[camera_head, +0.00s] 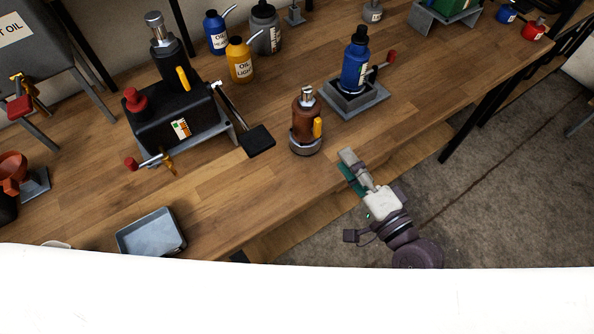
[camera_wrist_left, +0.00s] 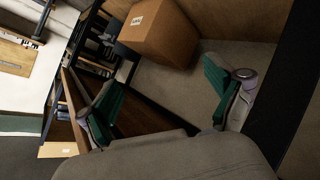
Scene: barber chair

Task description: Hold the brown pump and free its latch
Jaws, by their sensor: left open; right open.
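The brown pump (camera_head: 304,118) stands upright on the wooden workbench in the head view, with a silver top, a grey round base and a yellow latch (camera_head: 318,128) on its right side. My right gripper (camera_head: 346,163) is at the bench's front edge, right of and nearer than the pump, apart from it. It is open, seen from above, and nothing shows in it. My left gripper (camera_wrist_left: 160,84) shows only in the left wrist view, open and empty with green finger pads. The brown pump does not show in that view.
A black pump unit (camera_head: 170,120) with a pedal stands left of the pump. A blue bottle (camera_head: 355,62) in a grey stand is behind right. Oil cans (camera_head: 240,62) stand behind. A grey tray (camera_head: 150,233) lies front left. In the wrist view, a cardboard box (camera_wrist_left: 160,32) shows.

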